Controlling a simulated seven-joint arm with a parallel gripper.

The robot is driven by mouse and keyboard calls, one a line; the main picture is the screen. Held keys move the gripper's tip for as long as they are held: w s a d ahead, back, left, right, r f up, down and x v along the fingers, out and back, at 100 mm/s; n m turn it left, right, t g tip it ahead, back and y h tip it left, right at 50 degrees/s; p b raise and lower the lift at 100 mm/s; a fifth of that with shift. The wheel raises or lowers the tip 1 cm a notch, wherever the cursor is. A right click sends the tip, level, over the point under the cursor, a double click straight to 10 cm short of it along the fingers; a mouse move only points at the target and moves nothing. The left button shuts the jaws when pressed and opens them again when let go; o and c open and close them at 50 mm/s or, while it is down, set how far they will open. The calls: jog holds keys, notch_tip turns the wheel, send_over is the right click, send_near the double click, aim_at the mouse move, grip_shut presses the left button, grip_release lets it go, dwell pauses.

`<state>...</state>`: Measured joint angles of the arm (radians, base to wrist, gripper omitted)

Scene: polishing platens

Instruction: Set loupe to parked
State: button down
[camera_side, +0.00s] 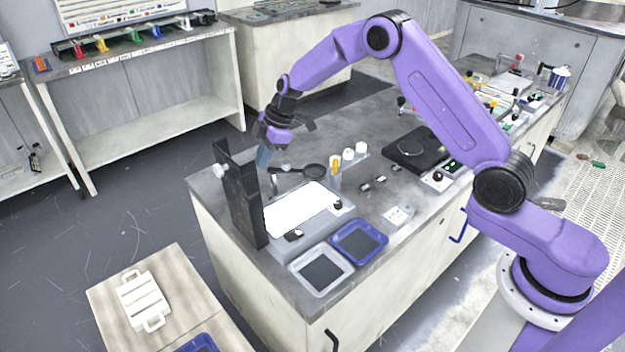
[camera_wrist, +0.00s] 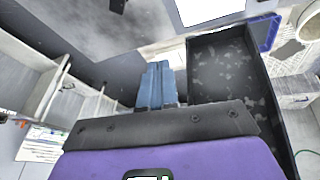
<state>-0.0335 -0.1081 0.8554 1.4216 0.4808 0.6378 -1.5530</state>
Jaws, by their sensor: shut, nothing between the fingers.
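The loupe (camera_side: 313,171) is a dark round lens on a thin dark arm, standing just behind the lit white panel (camera_side: 300,208) in the side view. Its arm reaches left toward the post beside the tall black upright (camera_side: 240,195). I cannot make out the loupe in the wrist view. My gripper (camera_side: 263,156) points down with its blue fingers shut and empty, near the top of the black upright and left of the lens. The shut fingers also show in the wrist view (camera_wrist: 156,84), beside the dark upright (camera_wrist: 228,72).
A pale knob (camera_side: 220,171) sticks out from the upright. Blue (camera_side: 382,235) and white (camera_side: 300,280) trays lie at the front. Small bottles (camera_side: 348,154) stand behind the lens. A black platen unit (camera_side: 418,168) is farther right. Bench top behind the loupe is mostly clear.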

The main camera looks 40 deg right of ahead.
aim_at(320, 166)
jog(key=s+d+m+t+h, duration=0.2)
jog(key=s+d+m, duration=0.15)
jog(key=s, duration=0.45)
jog(key=s+d+m+t+h, duration=0.25)
jog(key=s+m, duration=0.25)
jog(key=s, duration=0.4)
jog(key=shift+n, duration=0.25)
jog(key=x, duration=0.9)
jog(key=shift+w+a, duration=0.15)
jog(key=shift+w, duration=0.05)
jog(key=shift+w+d, duration=0.8)
jog(key=shift+w, duration=0.05)
jog(key=shift+w+d, duration=0.6)
jog(key=shift+d, duration=0.05)
jog(key=shift+w+d+n+y, duration=0.25)
jog(key=shift+d+n, duration=0.2)
jog(key=shift+d, duration=0.1)
jog(key=shift+w+d+n+y, duration=0.25)
jog(key=shift+d+n, duration=0.25)
jog(key=shift+d, duration=0.05)
jog(key=shift+w+d+n+y, duration=0.3)
jog(key=shift+d+n, duration=0.15)
jog(key=shift+d, duration=0.1)
jog(key=w+d, duration=0.3)
jog(key=shift+d, duration=0.2)
jog(key=shift+w+d, duration=0.3)
jog(key=shift+w, duration=0.25)
jog(key=shift+w+d, duration=0.35)
jog(key=shift+w, duration=0.25)
